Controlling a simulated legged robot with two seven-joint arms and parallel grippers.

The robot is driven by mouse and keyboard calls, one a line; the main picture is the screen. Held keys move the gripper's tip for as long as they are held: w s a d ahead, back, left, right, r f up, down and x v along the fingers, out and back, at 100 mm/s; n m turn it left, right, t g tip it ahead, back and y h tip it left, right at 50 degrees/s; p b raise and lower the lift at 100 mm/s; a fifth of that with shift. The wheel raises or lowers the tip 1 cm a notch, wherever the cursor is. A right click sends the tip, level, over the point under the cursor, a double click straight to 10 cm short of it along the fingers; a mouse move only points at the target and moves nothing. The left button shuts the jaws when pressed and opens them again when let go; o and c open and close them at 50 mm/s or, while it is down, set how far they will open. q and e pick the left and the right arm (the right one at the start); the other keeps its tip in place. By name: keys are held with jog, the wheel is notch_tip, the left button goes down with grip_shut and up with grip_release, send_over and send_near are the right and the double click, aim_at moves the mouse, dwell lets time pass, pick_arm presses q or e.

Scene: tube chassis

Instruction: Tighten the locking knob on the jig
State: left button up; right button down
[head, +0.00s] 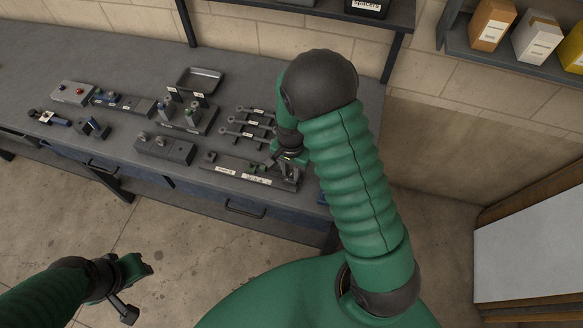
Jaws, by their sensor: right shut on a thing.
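The jig is a long dark fixture (238,171) with white labels, lying along the bench's front edge in the head view. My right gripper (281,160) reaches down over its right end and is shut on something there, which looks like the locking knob. My fingers and wrist mostly hide the knob, so its turn and seating cannot be told. My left gripper (139,284) hangs low at the lower left, off the bench and away from the jig. Its jaw opening is not clear.
The grey bench (70,150) also holds a shallow tray (199,80), dark fixture blocks (165,148) and several labelled bars (245,133) just behind the jig. Shelves with boxes (493,24) are on the wall. Floor is clear in front of the bench.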

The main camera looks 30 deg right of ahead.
aim_at(290, 173)
jog(key=shift+w+r+m+p, duration=0.15)
jog(key=shift+m+p, duration=0.9)
jog(key=shift+m, duration=1.15)
jog(key=shift+w, duration=0.1)
jog(key=c, duration=1.2)
grip_release()
jog(key=shift+o, duration=0.2)
notch_tip(290, 173, up, 16)
jog(key=shift+r, duration=0.25)
